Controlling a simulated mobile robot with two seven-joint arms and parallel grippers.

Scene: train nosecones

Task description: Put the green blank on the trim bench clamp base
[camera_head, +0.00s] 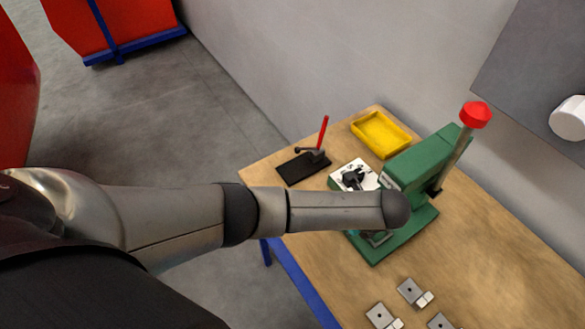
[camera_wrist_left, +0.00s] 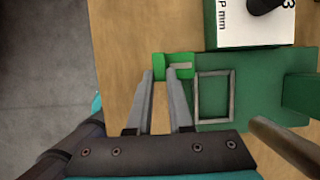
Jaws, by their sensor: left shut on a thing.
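The green blank (camera_wrist_left: 160,60) is a small bright green block in the left wrist view, with a grey strip over its right part. My left gripper (camera_wrist_left: 159,74) is shut on it, with the fingertips at its near edge. In the head view my left forearm and wrist hide the gripper and the blank. A black plate (camera_head: 296,170) carrying a clamp with an upright red handle (camera_head: 323,131) lies at the bench's far left and looks like the clamp base. It holds no green part that I can see. My right gripper is out of view.
A green press (camera_head: 428,163) with a red knob (camera_head: 476,114) stands right of my wrist; its base shows close beside the blank (camera_wrist_left: 242,108). A white-topped block (camera_head: 346,174) stands between clamp and press. A yellow tray (camera_head: 382,150) is behind. Metal parts (camera_head: 411,290) lie in front.

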